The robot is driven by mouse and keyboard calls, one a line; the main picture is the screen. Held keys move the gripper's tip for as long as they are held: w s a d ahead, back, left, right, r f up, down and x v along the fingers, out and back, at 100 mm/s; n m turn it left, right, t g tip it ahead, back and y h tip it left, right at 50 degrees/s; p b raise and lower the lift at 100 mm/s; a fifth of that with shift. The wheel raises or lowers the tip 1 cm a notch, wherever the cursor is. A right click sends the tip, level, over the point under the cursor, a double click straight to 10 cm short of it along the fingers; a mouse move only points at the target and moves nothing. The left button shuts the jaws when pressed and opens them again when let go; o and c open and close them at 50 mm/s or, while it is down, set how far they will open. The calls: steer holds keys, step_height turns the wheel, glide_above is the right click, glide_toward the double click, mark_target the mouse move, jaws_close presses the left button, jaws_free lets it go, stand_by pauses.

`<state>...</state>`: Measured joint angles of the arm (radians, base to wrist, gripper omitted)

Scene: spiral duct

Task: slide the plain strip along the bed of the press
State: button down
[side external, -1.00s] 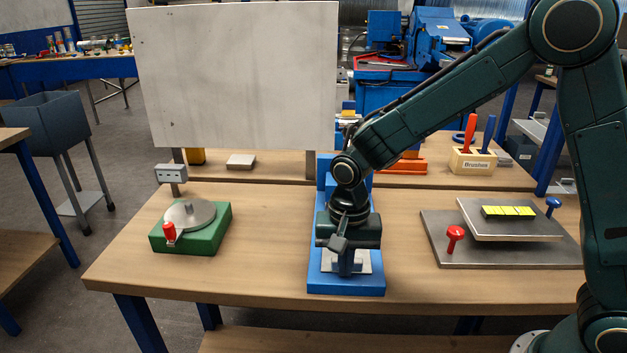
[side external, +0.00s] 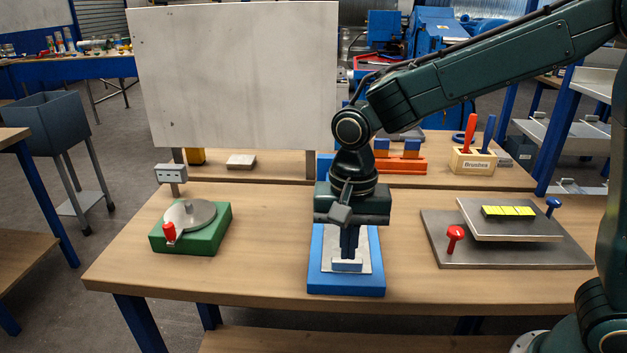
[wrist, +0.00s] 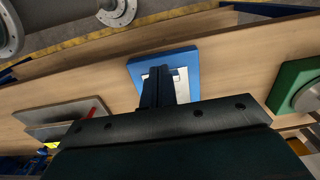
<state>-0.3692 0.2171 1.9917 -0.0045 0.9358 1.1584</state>
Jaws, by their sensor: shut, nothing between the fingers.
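The press has a blue base (side external: 346,287) on the bench's front middle, with a pale metal plate (side external: 328,255) on it. A small pale blue-grey block (side external: 347,266) shows on that plate by my fingertips. I cannot tell which pale piece is the plain strip and which is the bed. My gripper (side external: 349,256) points down over the plate, fingers shut and empty; contact with the block is unclear. In the wrist view, my shut fingers (wrist: 158,76) cover part of the pale plate (wrist: 181,86) on the blue base (wrist: 178,58).
A green fixture (side external: 210,237) with a grey disc and red knob stands left. A grey plate stack (side external: 500,255) with yellow pieces and red and blue knobs stands right. A large white board (side external: 235,75) rises behind. Bare bench lies between the fixtures.

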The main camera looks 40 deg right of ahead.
steer(key=shift+r, duration=0.95)
steer(key=c, duration=1.3)
jaws_free()
steer(key=n+t+y, duration=0.2)
steer(key=n, duration=1.2)
glide_toward(338, 259)
step_height(338, 259, up, 3)
steer(key=s, duration=0.2)
steer(key=d+n, duration=0.1)
steer(key=n, duration=0.1)
steer(key=d+r+n+t+y, duration=0.1)
steer(key=n, duration=0.1)
steer(key=shift+s+d, duration=0.15)
steer(key=shift+s, duration=0.05)
steer(key=shift+f, duration=0.1)
steer(key=shift+x, duration=6.85)
